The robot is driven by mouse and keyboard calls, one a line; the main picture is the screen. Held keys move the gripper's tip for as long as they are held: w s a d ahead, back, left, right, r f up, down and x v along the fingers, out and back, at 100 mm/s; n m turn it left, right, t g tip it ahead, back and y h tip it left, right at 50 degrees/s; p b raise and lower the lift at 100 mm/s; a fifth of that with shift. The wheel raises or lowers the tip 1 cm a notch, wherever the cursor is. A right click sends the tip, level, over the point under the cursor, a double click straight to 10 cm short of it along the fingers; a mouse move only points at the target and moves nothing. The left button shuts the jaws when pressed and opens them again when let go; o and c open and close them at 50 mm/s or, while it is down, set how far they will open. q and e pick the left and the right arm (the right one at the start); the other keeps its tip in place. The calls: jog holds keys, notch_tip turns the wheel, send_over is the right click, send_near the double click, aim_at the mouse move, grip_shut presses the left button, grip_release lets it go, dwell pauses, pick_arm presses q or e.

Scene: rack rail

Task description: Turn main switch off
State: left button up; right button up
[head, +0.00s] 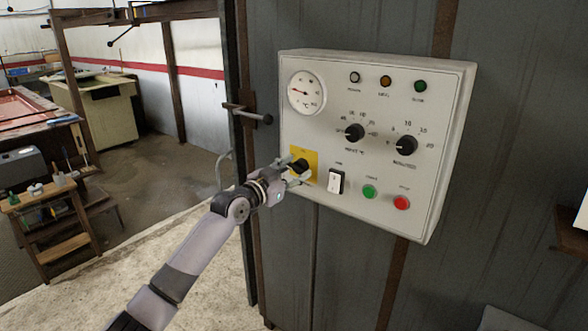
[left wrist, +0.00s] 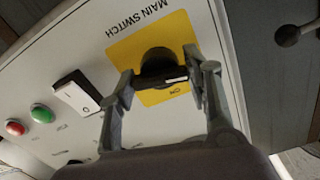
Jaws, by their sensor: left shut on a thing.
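The main switch (left wrist: 157,62) is a black rotary knob on a yellow plate (left wrist: 122,50) marked "MAIN SWITCH". In the head view the yellow plate (head: 311,157) is at the lower left of the white control panel (head: 380,75). My left gripper (head: 298,170) is at the knob. In the left wrist view its two fingers (left wrist: 162,80) sit on either side of the knob's black handle, shut on it. A white line on the handle runs roughly crosswise between the fingers, near the "ON" lettering. The fingers and arm hide part of the knob in the head view. My right gripper is not in view.
Right of the main switch are a white rocker switch (head: 335,182), a green button (head: 369,191) and a red button (head: 401,203). Above are two black dials (head: 355,132), a gauge (head: 307,92) and small lamps. A door latch (head: 247,114) sticks out left of the panel.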

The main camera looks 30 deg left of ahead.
pick_arm(q)
jog(key=shift+f+n+p, duration=0.15)
jog(key=shift+n+p, duration=0.15)
jog(key=shift+n, duration=1)
jog(key=o, duration=1.2)
jog(key=shift+s, duration=0.1)
jog(key=s, duration=0.8)
jog(key=s+a, duration=0.1)
jog(key=s, duration=0.3)
jog(key=shift+w, duration=0.1)
